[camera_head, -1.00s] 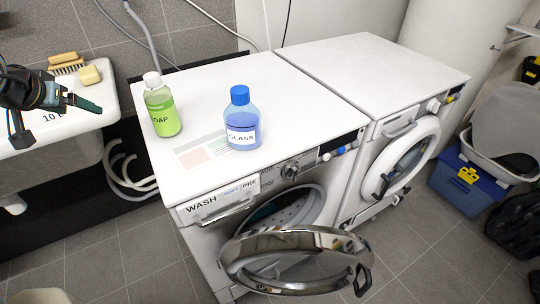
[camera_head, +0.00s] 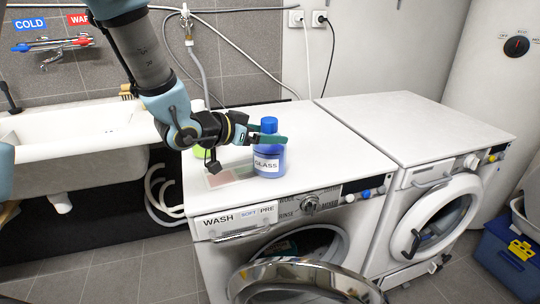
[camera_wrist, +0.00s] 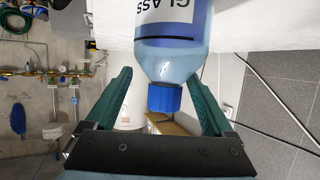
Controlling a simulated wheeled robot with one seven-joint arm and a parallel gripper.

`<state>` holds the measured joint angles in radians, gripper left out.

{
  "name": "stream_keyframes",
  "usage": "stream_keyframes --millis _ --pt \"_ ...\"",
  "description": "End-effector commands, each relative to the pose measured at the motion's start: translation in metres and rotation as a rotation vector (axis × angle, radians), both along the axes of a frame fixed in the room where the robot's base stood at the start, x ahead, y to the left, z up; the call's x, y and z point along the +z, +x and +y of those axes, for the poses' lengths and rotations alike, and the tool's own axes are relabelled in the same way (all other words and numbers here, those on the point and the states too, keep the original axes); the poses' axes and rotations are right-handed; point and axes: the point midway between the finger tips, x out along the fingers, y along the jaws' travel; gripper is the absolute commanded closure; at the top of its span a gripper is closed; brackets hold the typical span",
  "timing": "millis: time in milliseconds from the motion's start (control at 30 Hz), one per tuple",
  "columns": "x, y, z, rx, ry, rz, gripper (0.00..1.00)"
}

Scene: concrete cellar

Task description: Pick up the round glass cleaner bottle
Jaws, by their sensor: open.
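The round glass cleaner bottle (camera_head: 268,158) is blue with a blue cap and a white label reading GLASS. It stands upright on the left washing machine's white top (camera_head: 318,150). My gripper (camera_head: 268,137) is at the bottle's upper part, coming from the left. In the wrist view my gripper (camera_wrist: 166,95) is open, with a green finger on either side of the bottle's blue cap (camera_wrist: 164,98). The bottle (camera_wrist: 172,50) shows upside down there, its shoulder and body beyond the fingertips. I cannot tell whether a finger touches it. The green soap bottle (camera_head: 198,150) is mostly hidden behind my arm.
A second white machine (camera_head: 415,125) stands to the right. The left machine's round door (camera_head: 300,283) hangs open at the front. A sink (camera_head: 75,135) is at the left. The machine top right of the bottle is clear.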

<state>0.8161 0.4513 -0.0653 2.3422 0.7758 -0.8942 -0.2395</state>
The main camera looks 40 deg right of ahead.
Motion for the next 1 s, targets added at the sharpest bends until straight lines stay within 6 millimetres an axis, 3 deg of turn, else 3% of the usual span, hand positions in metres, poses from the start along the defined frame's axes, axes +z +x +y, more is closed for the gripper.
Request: stream_keyframes --millis 333,633,1000 --pt "-0.014 0.008 -0.041 -0.001 0.001 0.0 0.13" --pt "-0.017 0.009 -0.045 0.001 0.0 0.0 0.13" --pt "-0.017 0.009 -0.045 0.001 0.0 0.0 0.53"
